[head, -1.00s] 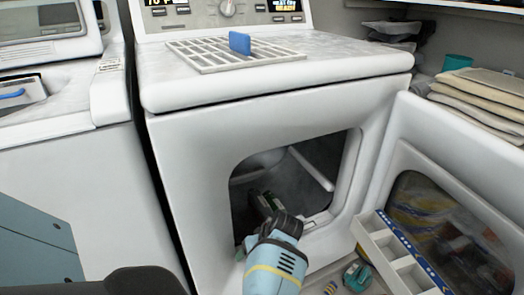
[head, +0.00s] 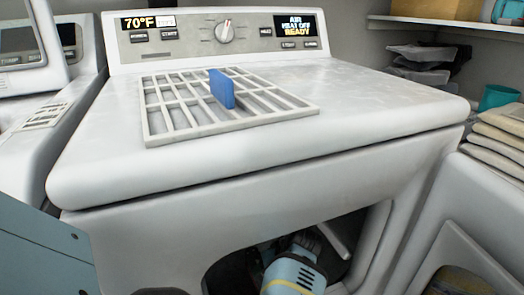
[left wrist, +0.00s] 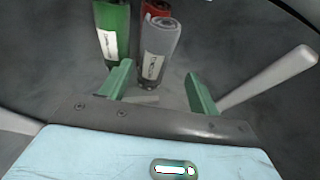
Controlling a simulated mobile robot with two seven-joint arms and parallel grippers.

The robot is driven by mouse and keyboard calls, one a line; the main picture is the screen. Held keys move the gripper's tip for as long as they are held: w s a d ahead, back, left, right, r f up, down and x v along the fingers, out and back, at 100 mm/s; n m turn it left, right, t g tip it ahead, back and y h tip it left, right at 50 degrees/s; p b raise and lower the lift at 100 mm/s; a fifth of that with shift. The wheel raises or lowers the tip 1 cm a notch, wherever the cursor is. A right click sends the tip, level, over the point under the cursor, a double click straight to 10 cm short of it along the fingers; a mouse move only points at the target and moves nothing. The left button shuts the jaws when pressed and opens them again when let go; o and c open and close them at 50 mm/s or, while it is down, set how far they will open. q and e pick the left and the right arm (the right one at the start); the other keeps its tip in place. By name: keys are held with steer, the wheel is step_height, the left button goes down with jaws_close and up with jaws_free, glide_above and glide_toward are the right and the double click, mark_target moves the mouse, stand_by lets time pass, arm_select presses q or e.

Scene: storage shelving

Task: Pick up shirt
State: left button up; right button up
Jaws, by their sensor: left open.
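In the left wrist view, rolled cloth-like bundles with white labels stand or lie together: a grey one (left wrist: 159,50), a green one (left wrist: 112,32) and a red one (left wrist: 155,8) partly behind the grey. These look like rolled shirts. My left gripper (left wrist: 160,88) is open, its two green fingers apart, with the grey bundle just beyond and between them; nothing is held. In the head view, my light-blue left arm reaches into the dryer opening (head: 340,235); its fingers and the bundles are hidden there. My right gripper is not in view.
Folded cloths (head: 500,140) and a teal cup (head: 498,97) are beyond. A pale bar (left wrist: 270,78) crosses the drum's right side.

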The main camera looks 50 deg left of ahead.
mark_target(252, 253)
arm_select(q)
steer(key=shift+w, duration=0.15)
steer(key=shift+f, duration=0.1)
steer(key=shift+b+x, duration=0.7)
steer(key=shift+x, duration=0.15)
steer(key=shift+a+f, duration=0.15)
steer(key=shift+f, duration=0.15)
steer(key=shift+a+b, duration=0.15)
steer(key=shift+b, duration=0.15)
steer(key=shift+a+f, duration=0.1)
steer(key=shift+f, duration=0.1)
steer(key=b+x, duration=0.4)
steer(key=shift+w+a+f+b, duration=0.15)
steer(key=shift+a+f+b, duration=0.1)
steer(key=shift+a+b, duration=0.1)
steer(key=shift+r, duration=0.1)
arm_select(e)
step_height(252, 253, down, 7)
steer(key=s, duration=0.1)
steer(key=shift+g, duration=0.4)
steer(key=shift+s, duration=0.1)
